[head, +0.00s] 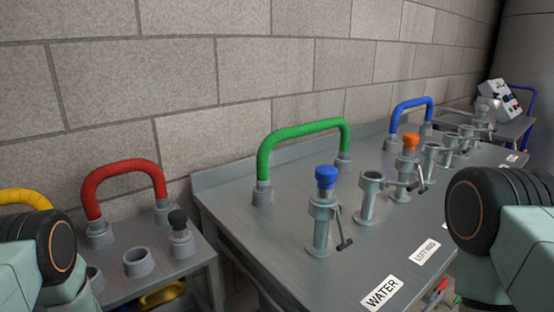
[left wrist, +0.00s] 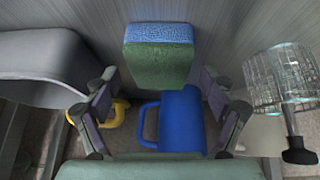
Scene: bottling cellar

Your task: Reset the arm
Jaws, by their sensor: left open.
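My left gripper (left wrist: 158,80) is open in the left wrist view, with one dark finger on each side. A sponge (left wrist: 158,60), blue on one face and green on another, shows between and beyond the fingertips. I see no finger touching it. A blue mug (left wrist: 182,118) lies below the sponge in the picture, its handle to the left. In the head view, part of my left arm (head: 50,245) is at the left edge and part of my right arm (head: 485,215) at the right edge. Neither gripper shows there.
The wrist view also has a yellow handle (left wrist: 112,112), a grey tub (left wrist: 50,65) and a clear ribbed glass (left wrist: 280,80). In the head view, a grey bench (head: 285,245) carries several valve posts, a green hose (head: 300,130) and a blue hose (head: 410,105). A red hose (head: 122,168) stands left.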

